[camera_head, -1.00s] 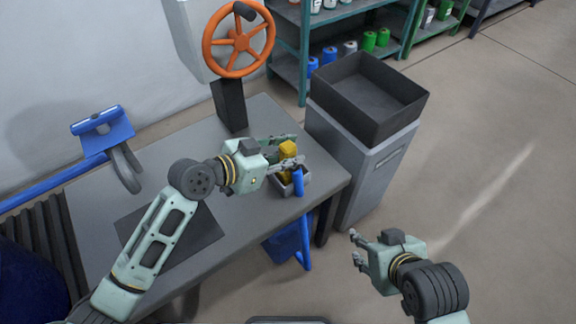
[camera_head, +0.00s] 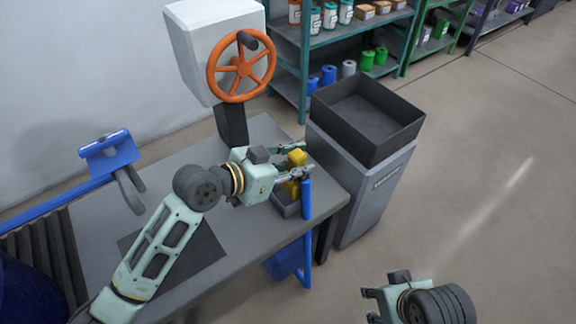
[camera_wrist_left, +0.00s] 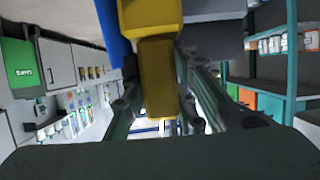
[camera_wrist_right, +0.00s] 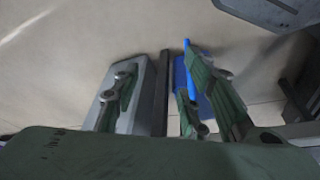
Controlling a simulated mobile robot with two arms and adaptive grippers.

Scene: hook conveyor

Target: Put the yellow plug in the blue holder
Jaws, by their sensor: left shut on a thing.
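The yellow plug (camera_head: 297,158) is between the fingers of my left gripper (camera_head: 304,161), which is shut on it. In the left wrist view the plug (camera_wrist_left: 158,80) shows a wide block and a narrower shaft. A blue upright piece (camera_head: 306,198) stands at the bin's right side. A blue bracket with a grey hook (camera_head: 110,152) is at the table's left; I cannot tell which blue thing is the holder. My right gripper (camera_head: 367,304) is open and empty, right of the table.
The grey table (camera_head: 165,165) bears a dark mat (camera_head: 195,250). An orange handwheel (camera_head: 241,66) stands at its back. A dark open box (camera_head: 362,120) sits on a grey cabinet (camera_head: 365,190) to the right. Shelves are behind. Floor at right is clear.

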